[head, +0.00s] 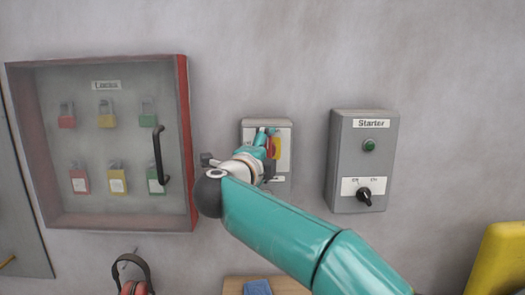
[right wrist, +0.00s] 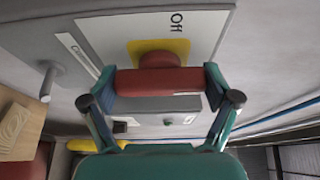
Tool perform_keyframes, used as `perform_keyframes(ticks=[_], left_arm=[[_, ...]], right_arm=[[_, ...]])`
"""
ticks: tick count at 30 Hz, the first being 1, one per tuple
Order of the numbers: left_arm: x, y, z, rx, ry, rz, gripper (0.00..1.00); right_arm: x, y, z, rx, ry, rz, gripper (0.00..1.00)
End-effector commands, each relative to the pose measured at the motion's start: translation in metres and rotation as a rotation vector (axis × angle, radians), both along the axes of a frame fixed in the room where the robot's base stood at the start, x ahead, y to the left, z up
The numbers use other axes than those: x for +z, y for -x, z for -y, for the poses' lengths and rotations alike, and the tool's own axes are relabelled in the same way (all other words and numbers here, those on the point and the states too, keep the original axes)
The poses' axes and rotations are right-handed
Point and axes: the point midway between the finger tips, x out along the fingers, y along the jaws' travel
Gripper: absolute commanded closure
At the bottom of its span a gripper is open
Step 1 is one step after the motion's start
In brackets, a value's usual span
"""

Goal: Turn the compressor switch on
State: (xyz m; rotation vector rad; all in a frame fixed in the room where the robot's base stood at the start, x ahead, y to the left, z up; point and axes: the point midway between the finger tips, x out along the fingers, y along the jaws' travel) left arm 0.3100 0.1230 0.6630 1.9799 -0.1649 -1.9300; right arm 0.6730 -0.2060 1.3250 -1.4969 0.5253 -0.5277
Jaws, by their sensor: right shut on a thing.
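The compressor switch is a grey box (head: 284,186) on the wall, left of the starter box in the head view. It has a yellow plate (head: 285,155) and a red handle (head: 273,147), partly covered by my gripper. In the right wrist view, the red handle (right wrist: 140,83) lies as a bar between my two fingertips, in front of the yellow plate (right wrist: 148,47). The word "Off" (right wrist: 176,22) shows on the white face beside it. My right gripper (head: 267,139) is shut on the handle, one finger at each end. My left gripper is not in view.
A grey starter box (head: 345,150) with a green button and black knob is close on the right. A red-framed lock box (head: 186,140) with several padlocks and a handle is on the left. Ear defenders (head: 137,275) hang below. A yellow object (head: 500,262) stands lower right.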

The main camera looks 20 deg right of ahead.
Motion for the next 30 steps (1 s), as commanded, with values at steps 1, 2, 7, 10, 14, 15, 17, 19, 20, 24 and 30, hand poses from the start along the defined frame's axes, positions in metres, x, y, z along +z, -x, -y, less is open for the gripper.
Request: perform_keyframes(ticks=[1,2,7,10,14,15,17,19,20,24,30], left_arm=[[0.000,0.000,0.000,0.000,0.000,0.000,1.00],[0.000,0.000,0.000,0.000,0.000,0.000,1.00],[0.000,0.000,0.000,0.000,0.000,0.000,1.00],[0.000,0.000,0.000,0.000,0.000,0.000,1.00],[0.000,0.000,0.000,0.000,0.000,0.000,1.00],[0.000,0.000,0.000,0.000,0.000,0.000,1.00],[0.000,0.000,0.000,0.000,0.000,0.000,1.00],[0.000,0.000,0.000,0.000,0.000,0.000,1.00],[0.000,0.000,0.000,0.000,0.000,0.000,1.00],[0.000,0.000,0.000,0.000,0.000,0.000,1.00],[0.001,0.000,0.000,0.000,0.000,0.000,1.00]], right_arm=[[-0.004,-0.001,-0.001,0.000,-0.006,-0.006,0.47],[-0.004,-0.001,-0.001,0.000,-0.009,-0.006,0.47],[-0.005,-0.001,-0.001,-0.001,-0.011,-0.006,0.47],[-0.005,-0.001,-0.001,-0.001,-0.011,-0.007,0.47],[-0.006,-0.001,-0.001,-0.001,-0.011,-0.007,0.03],[-0.005,-0.001,-0.001,-0.001,-0.010,-0.008,0.00],[-0.005,-0.001,-0.001,0.000,-0.009,-0.007,0.00],[-0.004,-0.001,-0.001,0.000,-0.009,-0.005,0.00],[-0.004,-0.001,-0.001,0.000,-0.009,-0.005,0.00],[-0.003,0.000,-0.001,0.000,-0.007,-0.003,0.00],[-0.002,0.011,-0.011,0.003,-0.007,-0.002,0.00]])
